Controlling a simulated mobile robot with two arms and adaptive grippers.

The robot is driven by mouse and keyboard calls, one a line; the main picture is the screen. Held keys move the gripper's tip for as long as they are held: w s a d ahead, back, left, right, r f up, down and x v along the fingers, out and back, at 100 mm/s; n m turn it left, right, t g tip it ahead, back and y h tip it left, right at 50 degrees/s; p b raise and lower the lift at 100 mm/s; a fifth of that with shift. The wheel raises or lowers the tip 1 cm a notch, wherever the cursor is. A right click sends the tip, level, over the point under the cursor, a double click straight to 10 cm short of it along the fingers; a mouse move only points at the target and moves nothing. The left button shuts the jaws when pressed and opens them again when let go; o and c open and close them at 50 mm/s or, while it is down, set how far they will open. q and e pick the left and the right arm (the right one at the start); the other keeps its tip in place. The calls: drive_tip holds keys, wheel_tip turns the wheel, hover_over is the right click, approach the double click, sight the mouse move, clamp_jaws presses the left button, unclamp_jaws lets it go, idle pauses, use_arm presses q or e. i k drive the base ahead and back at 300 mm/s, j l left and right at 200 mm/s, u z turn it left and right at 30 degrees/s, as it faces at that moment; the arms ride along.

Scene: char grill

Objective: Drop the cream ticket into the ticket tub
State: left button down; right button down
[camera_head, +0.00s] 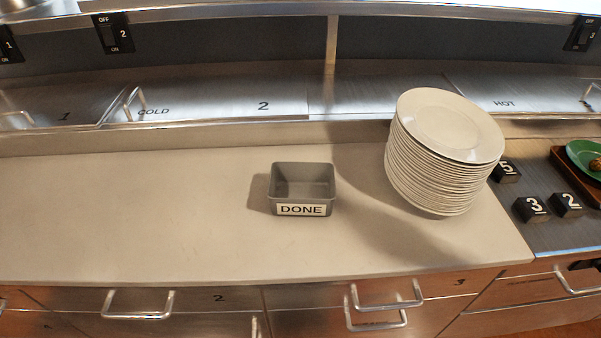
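A small grey open-topped tub (303,182) with a white label reading "DONE" stands on the pale counter, near the middle of the head view. The part of its inside that I can see looks empty. No cream ticket shows in this view. Neither of my grippers is in view.
A tall stack of white plates (441,150) stands right of the tub. Black number blocks (531,208) and a green plate (587,157) on a brown tray are at the far right. The counter (130,215) left of the tub is clear. Drawers with bar handles (138,311) run below.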

sight(303, 194)
drive_tip(key=i, duration=0.5)
drive_tip(key=j+z, duration=0.2)
drive_tip(key=j, duration=0.2)
drive_tip(key=k+j+z, duration=0.1)
drive_tip(key=j+z, duration=0.15)
drive_tip(key=j, duration=0.2)
drive_tip(key=k+j+z, duration=0.2)
drive_tip(key=j, duration=0.2)
drive_tip(key=i, duration=0.1)
